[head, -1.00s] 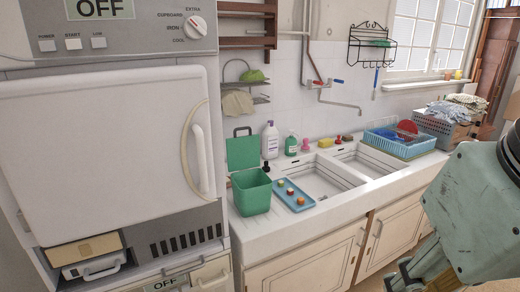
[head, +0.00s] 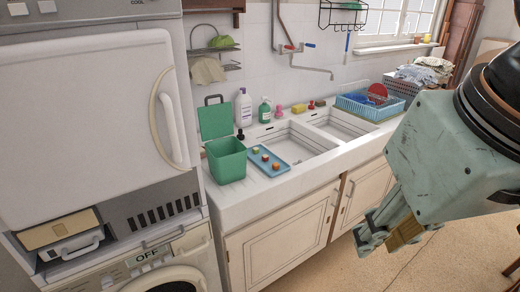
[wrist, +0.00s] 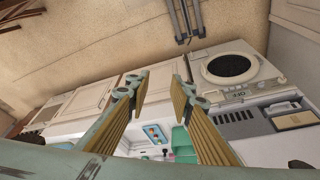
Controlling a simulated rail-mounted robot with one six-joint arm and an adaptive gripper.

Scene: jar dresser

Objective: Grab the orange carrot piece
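Three small pieces lie in a row on a blue tray (head: 260,164) on the left end of the sink counter. The orange carrot piece (head: 276,167) seems to be the one nearest the front; the pieces are too small to identify surely. The tray also shows small in the wrist view (wrist: 151,142), between my fingers and far off. My gripper (head: 378,240) hangs in front of the cabinets, right of the tray and well apart from it. In the wrist view its two padded fingers (wrist: 160,88) are spread with nothing between them.
A green bin (head: 227,165) with an upright lid stands left of the tray. A double sink (head: 302,145) lies to the right, with bottles (head: 243,108) behind. A blue rack (head: 366,104) stands farther right. A washer-dryer stack (head: 95,110) borders the left. The floor in front is clear.

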